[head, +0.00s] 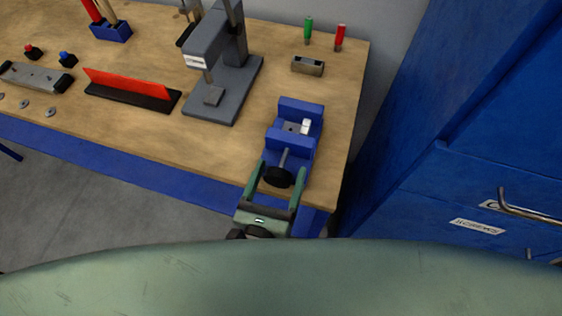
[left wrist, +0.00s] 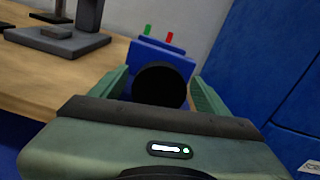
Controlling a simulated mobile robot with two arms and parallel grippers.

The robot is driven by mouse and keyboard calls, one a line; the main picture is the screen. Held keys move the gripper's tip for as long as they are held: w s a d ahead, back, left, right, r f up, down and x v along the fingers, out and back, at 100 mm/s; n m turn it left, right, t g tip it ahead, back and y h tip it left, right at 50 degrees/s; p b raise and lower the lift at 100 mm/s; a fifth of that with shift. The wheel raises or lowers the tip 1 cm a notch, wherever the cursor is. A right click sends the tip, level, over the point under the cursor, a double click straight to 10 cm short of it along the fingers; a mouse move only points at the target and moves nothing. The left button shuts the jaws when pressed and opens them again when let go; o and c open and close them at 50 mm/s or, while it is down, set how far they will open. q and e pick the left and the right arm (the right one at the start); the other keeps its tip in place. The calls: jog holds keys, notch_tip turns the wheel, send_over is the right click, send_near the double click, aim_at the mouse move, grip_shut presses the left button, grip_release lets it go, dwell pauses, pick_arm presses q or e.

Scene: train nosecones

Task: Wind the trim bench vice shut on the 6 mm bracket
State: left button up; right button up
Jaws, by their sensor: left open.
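The blue bench vice (head: 291,141) stands near the right front corner of the wooden bench. Its black round handwheel (head: 278,177) faces me on a grey screw. A small pale bracket (head: 306,126) sits between the jaws; whether both jaws touch it I cannot tell. My left gripper (head: 274,172) is open, with its green fingers on either side of the handwheel. In the left wrist view the handwheel (left wrist: 160,85) lies between the fingertips (left wrist: 158,84), with gaps showing, and hides most of the vice (left wrist: 170,53). My right gripper is out of view.
A grey press (head: 225,70) stands left of the vice. A small grey block (head: 308,66) and green (head: 308,28) and red (head: 340,36) items stand behind it. A blue drawer cabinet (head: 470,160) is close on the right. Bare bench top (head: 205,150) lies left of the vice.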

pick_arm(q)
jog(key=shift+x, duration=0.85)
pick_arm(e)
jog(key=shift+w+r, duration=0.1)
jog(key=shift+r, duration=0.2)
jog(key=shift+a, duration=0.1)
pick_arm(q)
jog(key=c, duration=1.4)
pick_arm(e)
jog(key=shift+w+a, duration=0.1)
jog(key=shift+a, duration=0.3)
pick_arm(q)
jog(key=shift+m, duration=0.3)
jog(key=m+p, duration=0.1)
jog(key=m, duration=0.3)
jog(key=shift+m+p, duration=0.35)
jog(key=shift+m, duration=0.85)
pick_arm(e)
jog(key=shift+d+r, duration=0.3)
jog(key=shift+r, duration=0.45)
